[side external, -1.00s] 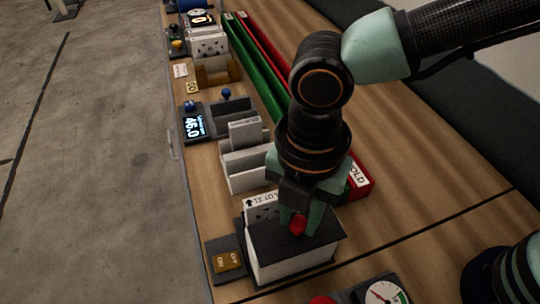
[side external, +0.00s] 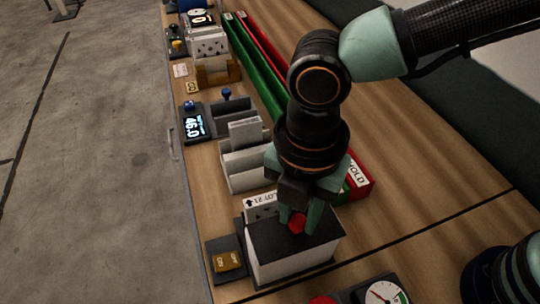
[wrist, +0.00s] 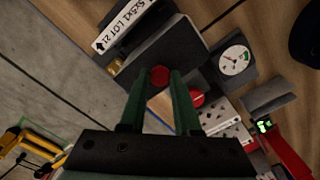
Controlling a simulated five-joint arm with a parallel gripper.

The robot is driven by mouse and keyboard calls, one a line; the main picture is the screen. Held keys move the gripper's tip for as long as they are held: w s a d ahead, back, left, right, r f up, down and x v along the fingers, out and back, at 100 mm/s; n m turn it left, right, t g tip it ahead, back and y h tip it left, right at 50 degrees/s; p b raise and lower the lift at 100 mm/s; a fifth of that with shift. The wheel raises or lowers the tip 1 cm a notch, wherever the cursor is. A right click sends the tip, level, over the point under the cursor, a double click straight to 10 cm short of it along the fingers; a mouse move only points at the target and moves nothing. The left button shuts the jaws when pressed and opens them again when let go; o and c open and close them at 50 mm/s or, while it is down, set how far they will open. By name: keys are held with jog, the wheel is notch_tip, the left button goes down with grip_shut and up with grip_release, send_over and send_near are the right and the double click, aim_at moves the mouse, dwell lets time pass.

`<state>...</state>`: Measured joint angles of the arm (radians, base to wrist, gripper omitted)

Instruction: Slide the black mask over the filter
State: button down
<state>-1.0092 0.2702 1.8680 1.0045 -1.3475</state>
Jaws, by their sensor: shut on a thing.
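The black mask (side external: 275,240) is a flat dark plate with a red knob (side external: 297,222). It lies over the top of a white box-shaped stand (side external: 285,267) at the front of the bench. My gripper (side external: 301,214) points down and is shut on the red knob. In the wrist view the knob (wrist: 160,76) sits between my green fingertips, with the dark plate (wrist: 165,48) beyond. The filter's white label, reading LOT 21 (side external: 260,201), shows at the mask's back left edge. Much of the filter is hidden, so I cannot tell how far the mask covers it.
A small dark switch box with a brown ON/OFF rocker (side external: 227,261) stands left of the stand. A round dial gauge (side external: 384,294) is at the front right. Grey card holders (side external: 248,165), a 46.0 display (side external: 193,124) and green and red trays (side external: 362,188) lie behind.

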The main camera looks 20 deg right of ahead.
jog(key=w, duration=0.6)
jog(key=shift+w, duration=0.25)
jog(key=shift+r, duration=0.1)
jog(key=c, duration=0.6)
grip_release()
notch_tip(320, 180, up, 12)
